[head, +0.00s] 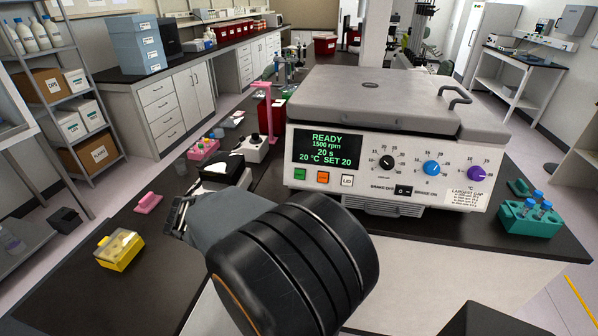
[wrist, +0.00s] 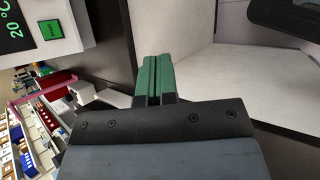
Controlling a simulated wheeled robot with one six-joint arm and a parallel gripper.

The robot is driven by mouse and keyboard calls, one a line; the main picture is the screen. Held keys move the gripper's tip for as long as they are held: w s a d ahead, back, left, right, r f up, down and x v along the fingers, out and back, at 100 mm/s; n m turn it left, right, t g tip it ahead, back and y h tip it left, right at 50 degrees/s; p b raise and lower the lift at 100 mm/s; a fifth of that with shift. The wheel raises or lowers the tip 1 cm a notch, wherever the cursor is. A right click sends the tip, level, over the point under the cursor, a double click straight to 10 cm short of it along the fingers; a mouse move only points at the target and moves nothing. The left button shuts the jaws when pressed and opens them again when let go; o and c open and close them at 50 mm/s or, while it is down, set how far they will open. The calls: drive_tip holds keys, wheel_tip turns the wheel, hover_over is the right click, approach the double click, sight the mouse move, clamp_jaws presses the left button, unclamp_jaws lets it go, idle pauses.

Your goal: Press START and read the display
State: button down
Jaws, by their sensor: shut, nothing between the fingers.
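The cell processor (head: 386,128) is a light grey machine with a closed grey lid on the dark bench. Its black display (head: 325,149) shows READY, 1500 rpm, 20 s and 20 °C SET 20 in green. The green START button (head: 300,174) is below the display's left end; in the wrist view the green button (wrist: 52,30) shows at the upper left, beside the display's edge. My gripper (head: 178,216) is left of the machine's front in the head view. Its green fingers (wrist: 158,76) are shut and empty, apart from the button.
An orange button (head: 323,177) and a white LID button (head: 348,181) sit right of START, with three knobs further right. A teal tube rack (head: 530,220) is at the right, and a yellow box (head: 119,250) is at the left. Bare bench lies around the yellow box.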

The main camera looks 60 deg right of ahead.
sight(295, 178)
drive_tip(key=d+r+n+g+h, duration=0.2)
drive_tip(key=d+h, duration=0.1)
drive_tip(key=d, duration=0.4)
drive_tip(key=s+d+r+n+g+h+p, duration=0.1)
drive_tip(key=d+r+n+g+h, duration=0.1)
drive_tip(key=d, duration=0.5)
drive_tip(key=shift+s+d+r+n+g+h+p, duration=0.15)
drive_tip(key=shift+d+r+n+g+h+p, duration=0.3)
drive_tip(key=shift+h, duration=0.75)
drive_tip(key=shift+f, duration=0.2)
drive_tip(key=shift+w+d+f+b, duration=0.45)
drive_tip(key=shift+d, duration=0.85)
drive_tip(key=shift+w+d+f+b, duration=0.4)
drive_tip(key=shift+d+f+b, duration=0.1)
drive_tip(key=shift+d, duration=0.8)
drive_tip(key=shift+w+d+f+b, duration=0.4)
drive_tip(key=shift+w+d+b, duration=0.05)
drive_tip(key=shift+d, duration=0.85)
drive_tip(key=shift+d, duration=0.1)
drive_tip(key=shift+w+d+f, duration=0.1)
drive_tip(key=shift+d, duration=0.2)
drive_tip(key=shift+w+d+f+b, duration=0.1)
drive_tip(key=shift+d+f+b, duration=0.05)
drive_tip(key=shift+d+b, duration=0.2)
drive_tip(key=shift+a, duration=0.2)
drive_tip(key=shift+s+a+r, duration=0.2)
drive_tip(key=shift+a+r, duration=0.05)
drive_tip(key=shift+a, duration=0.3)
